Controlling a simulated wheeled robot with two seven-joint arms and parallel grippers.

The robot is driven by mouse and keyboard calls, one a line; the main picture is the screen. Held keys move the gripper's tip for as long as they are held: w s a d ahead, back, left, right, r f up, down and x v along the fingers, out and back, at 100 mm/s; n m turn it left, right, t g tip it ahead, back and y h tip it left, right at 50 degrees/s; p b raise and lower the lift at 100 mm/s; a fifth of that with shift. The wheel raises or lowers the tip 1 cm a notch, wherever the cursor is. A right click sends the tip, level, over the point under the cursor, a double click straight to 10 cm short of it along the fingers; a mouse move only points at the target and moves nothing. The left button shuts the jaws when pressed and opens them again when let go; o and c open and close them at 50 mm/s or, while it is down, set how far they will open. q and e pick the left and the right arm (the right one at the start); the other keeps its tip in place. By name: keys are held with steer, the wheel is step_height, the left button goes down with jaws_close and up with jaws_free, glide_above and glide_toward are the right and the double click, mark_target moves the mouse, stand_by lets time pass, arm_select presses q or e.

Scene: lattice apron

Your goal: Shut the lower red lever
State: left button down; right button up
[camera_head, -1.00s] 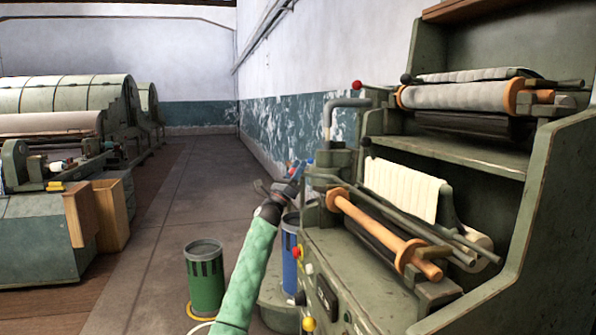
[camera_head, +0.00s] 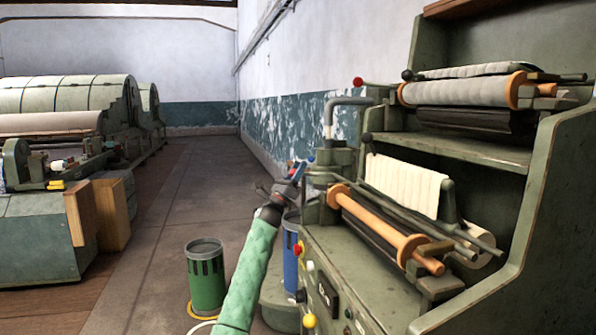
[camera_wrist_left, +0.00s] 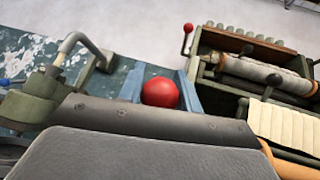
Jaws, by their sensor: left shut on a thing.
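The red ball knob of the lower red lever (camera_wrist_left: 160,93) shows in the left wrist view between the two blue fingers of my left gripper, which is shut on it. The lever's shaft is hidden there behind the gripper's body. The knob is too small to make out clearly there. My right gripper is not in view.
Another red knob (camera_head: 358,82) stands higher up, beside the upper roller (camera_head: 455,93). A bent grey pipe (camera_head: 345,102) rises close behind my gripper. A green bin (camera_head: 206,280) and a blue bin (camera_head: 290,265) stand below. The aisle floor on the left is clear.

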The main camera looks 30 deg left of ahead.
arm_select(q)
steer(key=shift+f, duration=0.1)
steer(key=c, duration=1.4)
jaws_free()
steer(key=o, duration=0.4)
steer(key=shift+s+a, duration=0.15)
steer(key=shift+a, duration=0.05)
steer(key=v, duration=0.7)
steer(key=shift+s+f, duration=0.2)
steer(key=shift+f, duration=0.1)
steer(key=shift+a, duration=0.1)
